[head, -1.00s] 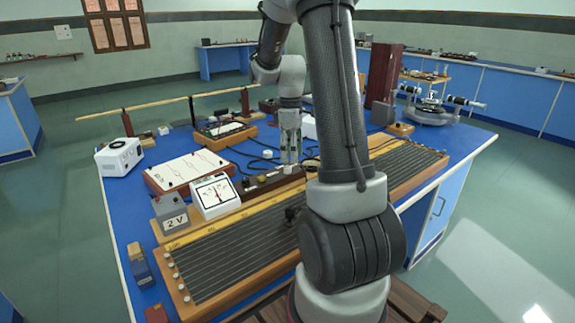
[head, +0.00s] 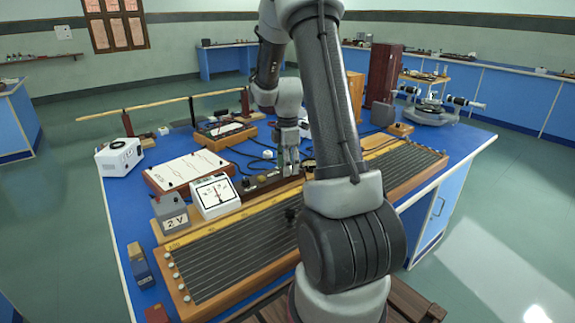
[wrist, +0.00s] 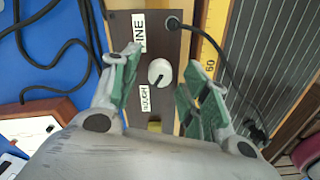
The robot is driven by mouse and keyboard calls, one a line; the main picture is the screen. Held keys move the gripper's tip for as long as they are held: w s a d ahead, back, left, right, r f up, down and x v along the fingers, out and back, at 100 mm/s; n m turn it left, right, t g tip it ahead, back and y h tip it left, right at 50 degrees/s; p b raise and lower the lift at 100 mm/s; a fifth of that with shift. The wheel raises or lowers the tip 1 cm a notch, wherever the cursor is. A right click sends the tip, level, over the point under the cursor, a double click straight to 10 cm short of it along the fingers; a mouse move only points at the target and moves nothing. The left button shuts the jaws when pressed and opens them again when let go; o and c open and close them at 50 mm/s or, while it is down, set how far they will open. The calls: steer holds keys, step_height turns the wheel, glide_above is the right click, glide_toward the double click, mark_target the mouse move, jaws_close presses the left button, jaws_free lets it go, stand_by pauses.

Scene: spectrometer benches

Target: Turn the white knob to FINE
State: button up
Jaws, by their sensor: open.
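The white knob (wrist: 160,72) is on a brown wooden box (wrist: 123,22) in the wrist view. A FINE label (wrist: 138,33) lies above and left of it, and a ROUGH label (wrist: 145,103) below and left. A small dark mark shows on the knob's lower side, towards the ROUGH label. My gripper (wrist: 161,64) is open, with a green-padded finger on each side of the knob and gaps to both. In the head view my gripper (head: 288,168) points down over the brown box (head: 262,184); the knob is not clear there.
A black cable (wrist: 217,62) runs from the box past the right finger. A long wire board (head: 225,260) with a yellow scale lies in front. A white meter (head: 214,196) and a 2 V battery (head: 171,214) stand to the left.

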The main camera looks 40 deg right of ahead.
steer(key=shift+c, duration=0.5)
jaws_close()
